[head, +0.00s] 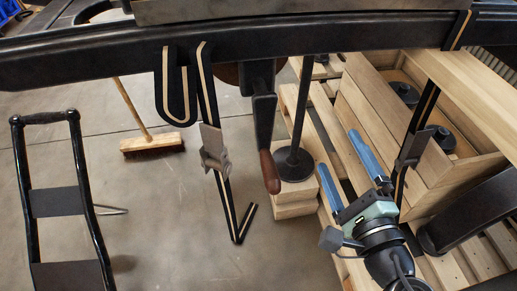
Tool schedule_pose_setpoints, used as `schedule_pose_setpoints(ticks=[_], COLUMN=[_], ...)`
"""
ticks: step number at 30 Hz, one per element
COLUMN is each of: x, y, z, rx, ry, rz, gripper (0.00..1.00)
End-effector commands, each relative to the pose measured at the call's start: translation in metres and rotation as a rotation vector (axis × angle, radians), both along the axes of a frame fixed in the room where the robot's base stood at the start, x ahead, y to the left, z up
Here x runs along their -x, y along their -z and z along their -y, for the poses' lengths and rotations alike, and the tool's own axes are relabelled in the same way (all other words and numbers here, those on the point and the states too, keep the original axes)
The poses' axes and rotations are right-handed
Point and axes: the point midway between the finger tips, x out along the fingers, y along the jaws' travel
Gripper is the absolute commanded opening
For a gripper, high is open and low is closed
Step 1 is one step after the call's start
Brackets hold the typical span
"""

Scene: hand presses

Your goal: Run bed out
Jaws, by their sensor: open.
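The press's long black rail (110,55) crosses the top of the head view. A grey metal slab (300,8), which looks like the bed, shows above it, cut off by the top edge. A black crank arm (264,112) hangs below the rail and ends in a reddish-brown wooden handle (270,172) pointing down. My gripper (338,150) is at the right of the handle, its two blue fingers spread apart with nothing held between them. A clear gap in the picture separates the fingers from the handle. How far the bed is run in or out cannot be told.
A black post on a round foot (294,164) stands on wooden blocks between handle and gripper. Wooden pallets and a crate (375,115) fill the right side. Black striped legs (222,190) hang below the rail. A broom (152,144) and bare floor lie left.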

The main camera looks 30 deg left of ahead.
Motion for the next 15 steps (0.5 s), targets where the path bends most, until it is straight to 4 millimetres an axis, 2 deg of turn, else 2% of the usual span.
schedule_pose_setpoints(ticks=[15], x=[0.043], y=[0.002], z=[0.032], rx=[0.000], ry=[0.002], rz=[-0.001], gripper=[1.00])
